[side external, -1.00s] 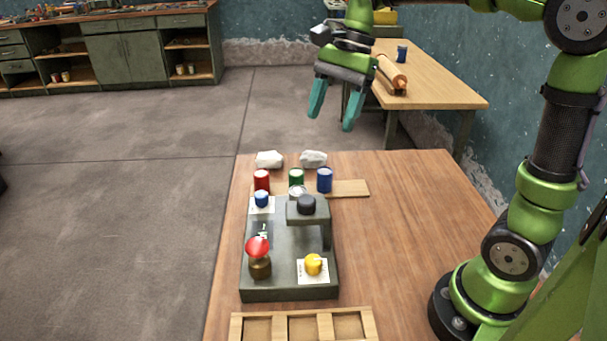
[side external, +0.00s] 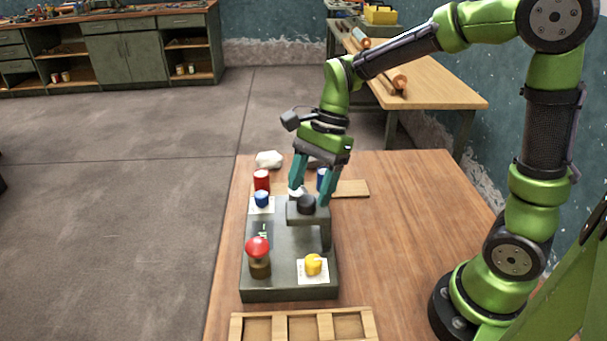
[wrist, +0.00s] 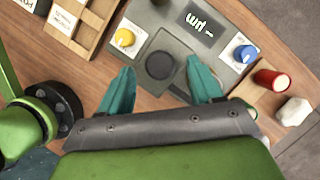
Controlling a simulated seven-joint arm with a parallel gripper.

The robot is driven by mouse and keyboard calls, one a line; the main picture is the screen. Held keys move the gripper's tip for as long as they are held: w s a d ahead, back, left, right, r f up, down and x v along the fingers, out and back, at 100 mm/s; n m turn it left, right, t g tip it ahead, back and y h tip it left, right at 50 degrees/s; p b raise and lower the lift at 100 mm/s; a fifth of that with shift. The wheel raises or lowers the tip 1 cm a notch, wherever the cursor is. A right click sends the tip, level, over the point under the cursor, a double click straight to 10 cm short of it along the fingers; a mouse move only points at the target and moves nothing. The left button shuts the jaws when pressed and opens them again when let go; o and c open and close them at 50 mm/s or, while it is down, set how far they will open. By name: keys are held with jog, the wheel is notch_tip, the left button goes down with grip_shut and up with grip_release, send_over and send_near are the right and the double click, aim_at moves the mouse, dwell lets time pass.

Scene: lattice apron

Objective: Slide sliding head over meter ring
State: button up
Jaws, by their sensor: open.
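The sliding head appears to be the grey block (side external: 307,216) with a round black knob (side external: 306,204) on top, overhanging the grey console (side external: 258,287). The black knob also shows in the wrist view (wrist: 159,65). My gripper (side external: 309,200) is open, pointing down, with its teal fingertips on either side of the knob. In the wrist view my gripper (wrist: 160,72) has the knob between its spread fingertips, with gaps on both sides. A pale round part (side external: 296,192) behind the head may be the meter ring. A finger and the head mostly hide it.
The console carries a blue knob (side external: 262,199), a yellow knob (side external: 313,264), a red mushroom button (side external: 257,248) and a small display (wrist: 200,22). A red can (side external: 261,180) and a blue can (side external: 321,178) stand behind. A wooden tray (side external: 237,327) lies in front.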

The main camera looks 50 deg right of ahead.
jog(key=shift+x, duration=1)
grip_shut()
